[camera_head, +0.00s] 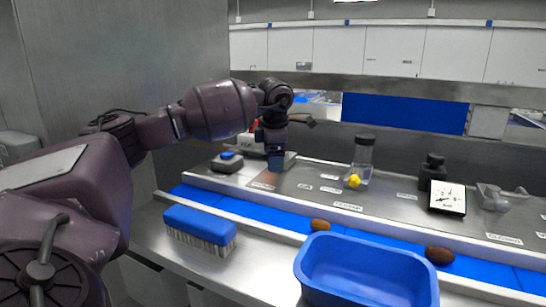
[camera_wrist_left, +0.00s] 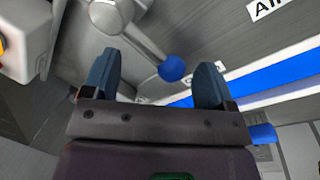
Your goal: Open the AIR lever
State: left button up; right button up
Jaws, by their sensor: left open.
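The AIR lever shows in the left wrist view as a grey metal bar with a blue ball knob (camera_wrist_left: 173,68), running from a round metal hub (camera_wrist_left: 110,14). A partly cut-off label reading "AI" (camera_wrist_left: 268,9) is on the panel to its right. My left gripper (camera_wrist_left: 157,72) is open, and the blue knob appears between its two blue fingertips; I cannot tell whether they touch it. In the head view, my left gripper (camera_head: 275,160) points down over the back left of the steel panel and hides the lever. My right gripper is not in view.
A grey box with a blue button (camera_head: 228,156) stands left of the gripper. Blue conveyor (camera_head: 270,212), blue-backed brush (camera_head: 200,225) and blue tub (camera_head: 367,242) are nearer. A clear cylinder (camera_head: 363,152), yellow knob (camera_head: 353,181) and dial gauge (camera_head: 447,198) stand to the right.

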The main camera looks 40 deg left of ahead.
pick_arm(q)
jog(key=shift+f, duration=0.3)
jog(key=shift+c, duration=0.4)
jog(key=c, duration=1.2)
jog(key=shift+r, duration=0.1)
jog(key=shift+d, duration=0.1)
jog(key=shift+c, duration=0.2)
